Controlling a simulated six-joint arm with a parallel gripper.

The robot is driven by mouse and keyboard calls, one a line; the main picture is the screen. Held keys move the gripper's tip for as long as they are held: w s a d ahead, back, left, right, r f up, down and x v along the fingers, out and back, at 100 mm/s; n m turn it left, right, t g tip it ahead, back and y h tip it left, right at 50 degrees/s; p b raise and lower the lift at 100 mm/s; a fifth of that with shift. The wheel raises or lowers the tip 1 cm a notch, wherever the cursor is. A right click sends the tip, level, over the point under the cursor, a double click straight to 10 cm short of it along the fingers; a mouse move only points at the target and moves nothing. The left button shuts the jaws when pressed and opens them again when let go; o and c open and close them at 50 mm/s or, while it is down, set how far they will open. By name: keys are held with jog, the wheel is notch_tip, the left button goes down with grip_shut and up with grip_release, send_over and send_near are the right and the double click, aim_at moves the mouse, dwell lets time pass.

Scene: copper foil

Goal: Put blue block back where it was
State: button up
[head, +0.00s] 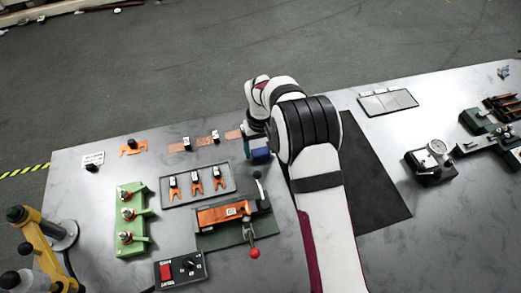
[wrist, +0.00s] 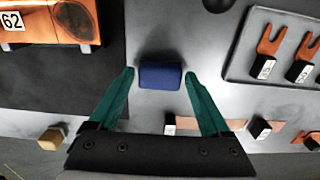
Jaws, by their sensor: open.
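The blue block (wrist: 161,76) lies on the grey metal table, between the two teal fingers of my gripper (wrist: 160,74) in the wrist view. A narrow gap shows at each side of the block, so the fingers are open around it. In the head view the blue block (head: 260,155) is a small patch beside my gripper (head: 251,148), partly hidden by it. It is near the right end of the row of copper foil strips (head: 183,147).
A tray (head: 234,190) with orange forks is in front and left of the block. An orange part in a clamp fixture (head: 225,212) stands nearer, on a green base. A green stand (head: 130,220) is at left. A black mat (head: 372,170) lies right, partly behind my arm.

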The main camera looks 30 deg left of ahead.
aim_at(261, 152)
notch_tip(261, 152, up, 11)
jog(key=s+d+r+m, duration=0.2)
jog(key=d+r+m, duration=0.2)
jog(key=d+r, duration=0.6)
jog(key=s+d+r+m+y, duration=0.1)
jog(key=s+d+m, duration=0.2)
jog(key=s+d, duration=0.35)
jog(key=s+d+r+m, duration=0.1)
jog(key=s+d+m, duration=0.25)
jog(key=d, duration=0.55)
jog(key=s+d+f+m, duration=0.1)
jog(key=s+d+m, duration=0.1)
jog(key=s, duration=0.4)
jog(key=s+d+f+m, duration=0.1)
jog(key=s+d+m, duration=0.1)
jog(key=s, duration=0.4)
jog(key=shift+s+d+f+y, duration=0.15)
jog(key=shift+s+f+y, duration=0.1)
jog(key=shift+y, duration=0.15)
